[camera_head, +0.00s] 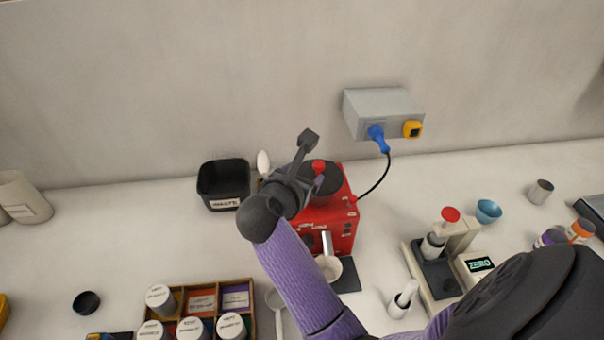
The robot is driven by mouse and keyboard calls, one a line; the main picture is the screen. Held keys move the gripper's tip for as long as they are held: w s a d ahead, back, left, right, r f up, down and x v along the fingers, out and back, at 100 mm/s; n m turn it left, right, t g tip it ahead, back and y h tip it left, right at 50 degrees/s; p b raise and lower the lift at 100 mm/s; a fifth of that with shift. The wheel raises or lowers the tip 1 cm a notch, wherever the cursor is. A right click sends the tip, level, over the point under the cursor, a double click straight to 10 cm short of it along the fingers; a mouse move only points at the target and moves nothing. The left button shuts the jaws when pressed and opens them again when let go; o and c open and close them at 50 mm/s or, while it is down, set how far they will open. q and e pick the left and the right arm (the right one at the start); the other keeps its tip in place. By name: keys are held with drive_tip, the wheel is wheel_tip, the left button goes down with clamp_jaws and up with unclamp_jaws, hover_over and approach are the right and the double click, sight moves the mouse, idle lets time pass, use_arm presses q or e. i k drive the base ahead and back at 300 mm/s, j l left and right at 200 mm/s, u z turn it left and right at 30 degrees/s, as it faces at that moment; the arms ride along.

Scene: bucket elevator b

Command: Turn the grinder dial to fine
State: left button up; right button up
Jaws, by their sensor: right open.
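The grinder (338,225) is a red box-shaped machine with a dark round top, standing on the counter near the wall. A red knob (318,167) shows on its top and a smaller red knob (352,198) on its right side. I cannot tell which part is the dial, or read any fine mark. My right gripper (312,160) is open over the grinder's top left, close to the top red knob. Whether it touches the knob is unclear. My right wrist and forearm hide the grinder's left side. My left gripper is not in view.
A black bin (223,184) stands left of the grinder. A grey wall box (384,112) has a blue plug (377,135) with a black cable. A scale (470,264) and a blue cup (488,211) stand right. A compartment tray (253,295) with jars lies in front.

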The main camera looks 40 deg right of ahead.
sight(308, 240)
drive_tip(key=z, duration=1.35)
